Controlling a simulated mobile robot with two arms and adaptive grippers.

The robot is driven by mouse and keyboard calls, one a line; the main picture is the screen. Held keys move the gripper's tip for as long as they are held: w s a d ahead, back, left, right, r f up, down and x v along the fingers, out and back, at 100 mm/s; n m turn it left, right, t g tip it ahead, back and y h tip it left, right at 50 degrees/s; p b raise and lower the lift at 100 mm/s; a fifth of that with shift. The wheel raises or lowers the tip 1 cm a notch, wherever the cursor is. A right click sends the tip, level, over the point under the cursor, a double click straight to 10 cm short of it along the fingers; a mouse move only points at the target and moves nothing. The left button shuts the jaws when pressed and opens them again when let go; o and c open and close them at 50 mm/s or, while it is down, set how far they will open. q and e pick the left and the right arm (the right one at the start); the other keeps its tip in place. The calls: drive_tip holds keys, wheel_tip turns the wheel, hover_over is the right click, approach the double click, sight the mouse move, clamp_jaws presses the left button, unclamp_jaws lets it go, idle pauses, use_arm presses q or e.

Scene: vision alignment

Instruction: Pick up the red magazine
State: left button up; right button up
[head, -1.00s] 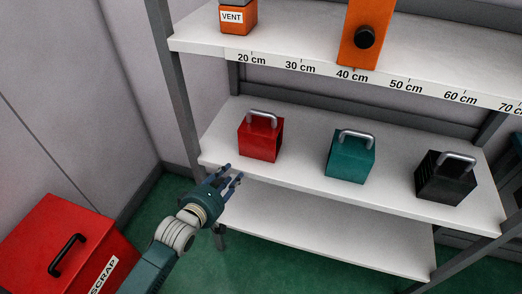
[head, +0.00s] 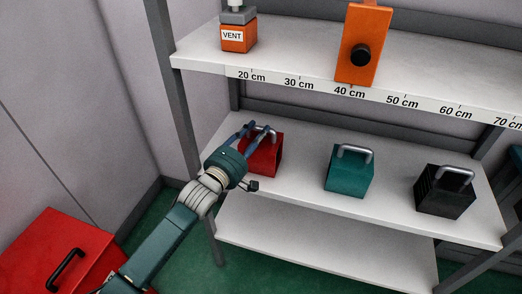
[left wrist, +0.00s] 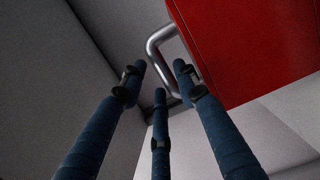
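The red magazine (head: 266,157) is a red box with a grey metal handle on top, standing upright at the left of the middle shelf. My left gripper (head: 254,130) is at its left side, with its fingers reaching up by the handle and hiding part of the box. In the left wrist view, the red magazine (left wrist: 250,45) fills the upper right and its handle (left wrist: 152,45) curves just beyond the fingertips. The gripper's three fingers (left wrist: 159,74) are spread apart with nothing held between them. Whether a finger touches the handle is unclear. My right gripper is out of view.
A teal box (head: 349,173) and a black box (head: 445,193) with similar handles stand to the right on the same shelf (head: 305,165). The upper shelf (head: 300,62) overhangs behind, holding an orange VENT item (head: 238,36). A red SCRAP bin (head: 50,240) stands lower left.

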sight(261, 127)
use_arm(q)
drive_tip(key=x, duration=0.3)
drive_tip(key=shift+w+d, duration=0.1)
drive_tip(key=shift+w, duration=0.05)
clamp_jaws()
drive_tip(key=shift+r, duration=0.15)
